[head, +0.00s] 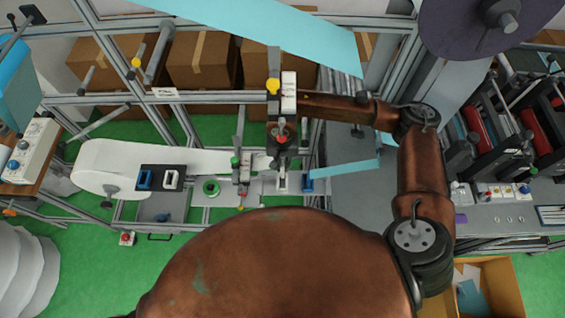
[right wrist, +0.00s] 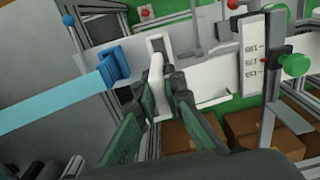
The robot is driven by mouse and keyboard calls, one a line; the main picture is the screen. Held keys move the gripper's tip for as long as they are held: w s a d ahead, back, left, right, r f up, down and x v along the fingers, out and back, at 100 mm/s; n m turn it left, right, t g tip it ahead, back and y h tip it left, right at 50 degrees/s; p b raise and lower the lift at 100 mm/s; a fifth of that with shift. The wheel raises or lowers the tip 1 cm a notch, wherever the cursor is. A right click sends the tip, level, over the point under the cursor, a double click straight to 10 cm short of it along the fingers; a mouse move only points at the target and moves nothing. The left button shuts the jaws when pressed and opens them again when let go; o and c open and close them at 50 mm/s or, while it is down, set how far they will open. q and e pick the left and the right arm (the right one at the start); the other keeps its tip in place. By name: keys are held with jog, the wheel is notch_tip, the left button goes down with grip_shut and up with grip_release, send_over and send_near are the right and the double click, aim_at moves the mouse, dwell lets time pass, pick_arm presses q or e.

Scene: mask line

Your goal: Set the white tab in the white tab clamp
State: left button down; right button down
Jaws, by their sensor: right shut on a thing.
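My right gripper (head: 281,152) hangs over the middle of the line in the head view. In the right wrist view its green fingers (right wrist: 160,88) are shut on the white tab (right wrist: 157,64), a narrow pale piece showing past the fingertips. The tab overlaps the lower part of a white frame with a grey opening, which looks like the white tab clamp (right wrist: 154,37). I cannot tell whether the tab is inside the frame or just above it. In the head view a white piece (head: 282,182) shows below the gripper. My left gripper is not in view.
A blue clamp (right wrist: 115,64) with a light blue strip (right wrist: 50,100) stands close beside the white frame. A green knob (right wrist: 295,66) on a post is at the right. A black panel (head: 158,171) bears a blue and a white frame. A white roll (head: 100,167) is at the left.

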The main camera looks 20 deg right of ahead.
jog(key=shift+f+b, duration=0.85)
jog(key=shift+f, duration=1.9)
jog(key=shift+f+b, duration=2.25)
jog(key=shift+b, duration=0.15)
jog(key=shift+b, duration=0.4)
jog(key=shift+f+b, duration=0.25)
jog(key=shift+b, duration=0.3)
jog(key=c, duration=1.9)
grip_release()
jog(key=shift+c, duration=0.2)
